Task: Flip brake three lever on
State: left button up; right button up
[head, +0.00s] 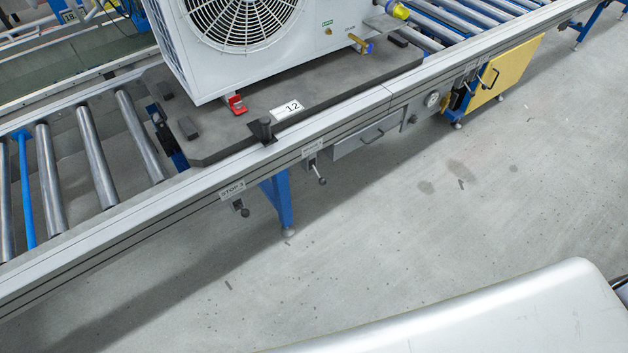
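A small lever with a dark knob (322,181) hangs below the conveyor's front rail, under a small label (312,148) that seems to read BRAKE 3 but is hard to make out. Its stem slants down and to the right. To its left, a similar lever (242,210) sits under a label reading STOP 3 (232,190). Whether either lever is on or off cannot be told. Neither of my grippers is in view.
A white fan unit (260,50) stands on a dark pallet (215,140) marked 12 on the roller conveyor. A grey drawer (365,138), a gauge (432,99) and a yellow cabinet (508,75) are along the rail to the right. The floor (400,230) in front is clear.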

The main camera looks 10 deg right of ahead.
aim_at(322, 182)
jog(key=l+u, duration=0.15)
jog(key=u, duration=0.3)
jog(key=i+l+u, duration=0.1)
jog(key=u, duration=0.35)
jog(key=l+u, duration=0.2)
jog(key=u, duration=0.3)
jog(key=l+u, duration=0.15)
jog(key=u, duration=0.3)
jog(key=k+l+u, duration=0.3)
jog(key=l, duration=0.35)
jog(key=k+l+u, duration=0.25)
jog(key=l, duration=0.4)
jog(key=k+l+u, duration=0.3)
jog(key=l, duration=0.3)
jog(key=k+l+u, duration=0.25)
jog(key=k+l, duration=0.75)
jog(key=l, duration=0.2)
